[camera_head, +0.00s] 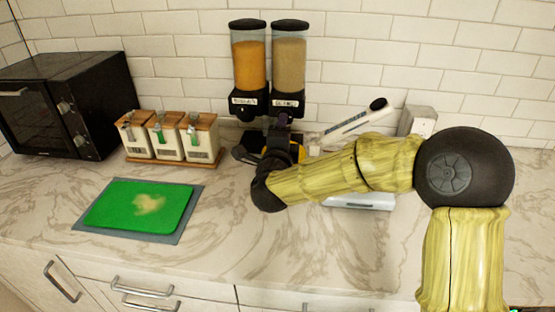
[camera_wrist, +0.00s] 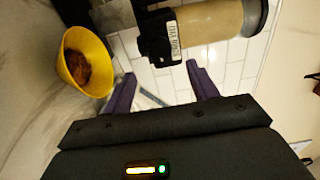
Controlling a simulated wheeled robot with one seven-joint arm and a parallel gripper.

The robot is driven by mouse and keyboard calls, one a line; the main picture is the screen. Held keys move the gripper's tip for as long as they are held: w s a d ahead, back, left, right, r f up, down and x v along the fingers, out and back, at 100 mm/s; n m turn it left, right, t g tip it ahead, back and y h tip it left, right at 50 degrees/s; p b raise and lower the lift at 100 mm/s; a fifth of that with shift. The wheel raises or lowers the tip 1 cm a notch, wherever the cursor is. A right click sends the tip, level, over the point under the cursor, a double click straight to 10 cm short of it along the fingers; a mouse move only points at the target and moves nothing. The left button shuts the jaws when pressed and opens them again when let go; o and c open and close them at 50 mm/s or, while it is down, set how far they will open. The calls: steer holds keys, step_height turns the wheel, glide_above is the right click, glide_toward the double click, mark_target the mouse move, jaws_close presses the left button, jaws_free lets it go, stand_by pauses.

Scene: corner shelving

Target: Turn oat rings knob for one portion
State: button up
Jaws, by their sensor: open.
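The cereal dispenser has two clear hoppers with black lids, one with orange cereal (camera_head: 248,62) on the left and one with tan cereal (camera_head: 289,62) on the right. The tan hopper also shows sideways in the wrist view (camera_wrist: 212,20), with a labelled black outlet (camera_wrist: 158,38). The small label is hard to read, and the knob is not clearly distinguishable. My gripper (camera_wrist: 160,71) is open and empty, its purple fingers apart and pointing toward this outlet. In the head view my gripper (camera_head: 283,121) is just below the right outlet, partly hidden by my wrist.
A yellow bowl (camera_wrist: 97,47) with brown contents sits below the dispenser, mostly hidden in the head view. White canisters (camera_head: 165,138) and a black microwave (camera_head: 70,105) stand left. A green board (camera_head: 140,205) lies at front left. A white scale-like appliance (camera_head: 360,202) is behind my arm.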

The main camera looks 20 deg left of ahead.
steer(key=b+v, duration=0.1)
steer(key=v, duration=0.9)
steer(key=shift+s, duration=0.15)
steer(key=shift+d, duration=0.1)
